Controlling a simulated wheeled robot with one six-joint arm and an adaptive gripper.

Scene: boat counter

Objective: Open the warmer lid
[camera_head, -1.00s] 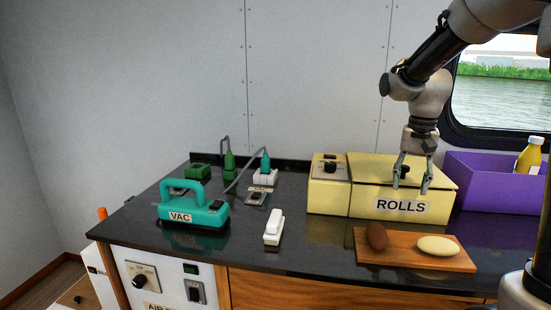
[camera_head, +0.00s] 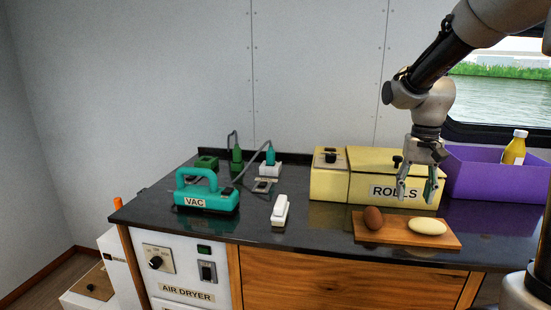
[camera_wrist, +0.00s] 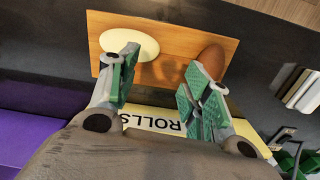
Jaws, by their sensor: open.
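The yellow warmer (camera_head: 365,186) labelled ROLLS stands at the back right of the counter, with its lid (camera_head: 375,160) shut. A small black knob (camera_head: 397,161) stands on the lid. My gripper (camera_head: 414,198) hangs in front of the warmer's right part, fingers pointing down and open, with nothing between them. It hides part of the label and the front. In the wrist view, my gripper (camera_wrist: 160,85) shows its two green-padded fingers spread apart, with the warmer's label (camera_wrist: 158,123) behind them. The knob does not show in the wrist view.
A wooden board (camera_head: 395,236) with a brown roll (camera_head: 373,218) and a pale roll (camera_head: 427,227) lies before the warmer. A purple bin (camera_head: 490,178) with a yellow bottle (camera_head: 514,149) stands right. The teal VAC (camera_head: 207,194) and a white object (camera_head: 280,210) are left.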

